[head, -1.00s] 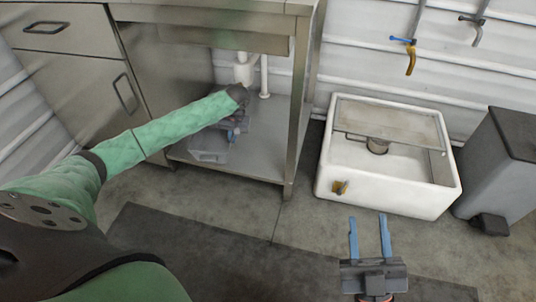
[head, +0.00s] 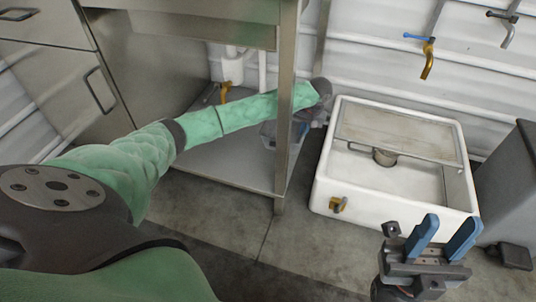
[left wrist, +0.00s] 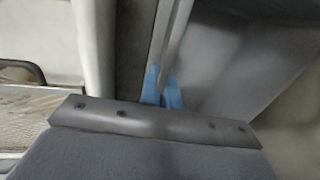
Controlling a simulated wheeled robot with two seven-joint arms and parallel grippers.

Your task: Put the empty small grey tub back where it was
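The small grey tub (head: 268,134) shows in part beside the front post of the steel cabinet, with my left arm in front of it. My left gripper (head: 300,130) is at the tub, partly hidden by the post. In the left wrist view its blue fingers (left wrist: 163,87) are close together on a thin upright wall of the tub (left wrist: 235,55). The tub's inside is mostly hidden in the head view. My right gripper (head: 445,240) is open and empty in front of the white basin's right front corner.
The steel cabinet (head: 240,165) has an open lower shelf and a front post (head: 285,150). The white basin (head: 330,180) with a rack (head: 400,135) stands to its right. A grey bin (head: 508,185) stands at far right. Brass taps (head: 428,62) hang on the wall.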

